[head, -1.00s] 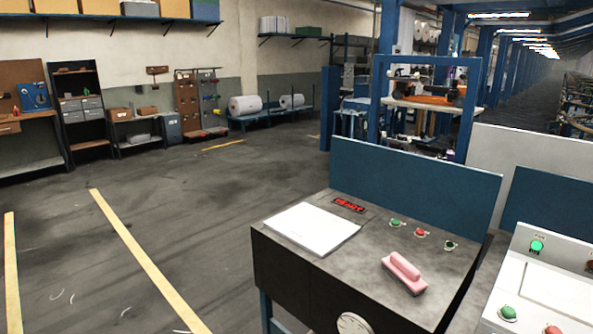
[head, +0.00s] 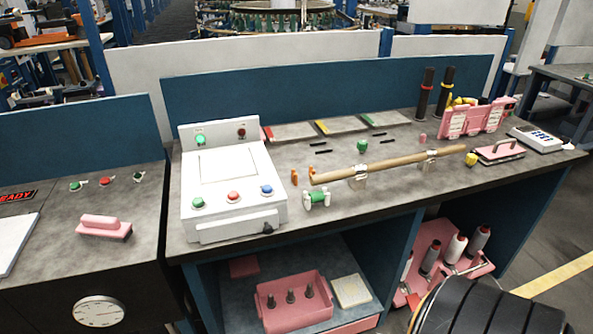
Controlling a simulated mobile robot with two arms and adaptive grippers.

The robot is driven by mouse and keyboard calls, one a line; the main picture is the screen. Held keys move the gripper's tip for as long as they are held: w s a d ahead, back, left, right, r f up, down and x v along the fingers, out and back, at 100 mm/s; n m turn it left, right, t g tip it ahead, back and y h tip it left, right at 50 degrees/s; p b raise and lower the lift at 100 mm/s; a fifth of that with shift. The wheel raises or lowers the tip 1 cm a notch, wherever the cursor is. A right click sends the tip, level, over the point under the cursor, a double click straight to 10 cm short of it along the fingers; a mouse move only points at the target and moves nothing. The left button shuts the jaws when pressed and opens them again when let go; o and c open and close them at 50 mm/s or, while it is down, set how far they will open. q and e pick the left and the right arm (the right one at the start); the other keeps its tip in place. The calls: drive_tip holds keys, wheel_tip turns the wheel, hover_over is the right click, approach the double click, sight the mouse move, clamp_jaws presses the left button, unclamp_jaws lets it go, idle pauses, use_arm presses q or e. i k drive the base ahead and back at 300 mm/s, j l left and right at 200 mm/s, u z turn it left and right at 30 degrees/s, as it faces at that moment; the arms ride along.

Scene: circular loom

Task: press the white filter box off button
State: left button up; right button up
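The white filter box (head: 228,167) stands on the workbench left of the middle in the head view. Its sloped front carries a green button (head: 198,203), a red button (head: 233,196) and a blue button (head: 266,189) in a row along the lower edge. A green lamp (head: 201,140) looks lit at its upper left, and a darker red lamp (head: 241,133) is at its upper right. Any labels are too small to read, so I cannot confirm from text which button is off. Neither of my grippers is in view.
A wooden roller (head: 390,165) lies across the bench right of the box, with a green-and-white spool (head: 317,199) close by. On the left, a separate dark bench (head: 70,255) holds a pink-handled block (head: 104,227).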

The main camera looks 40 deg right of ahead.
sight(232, 195)
drive_tip(key=z, duration=1)
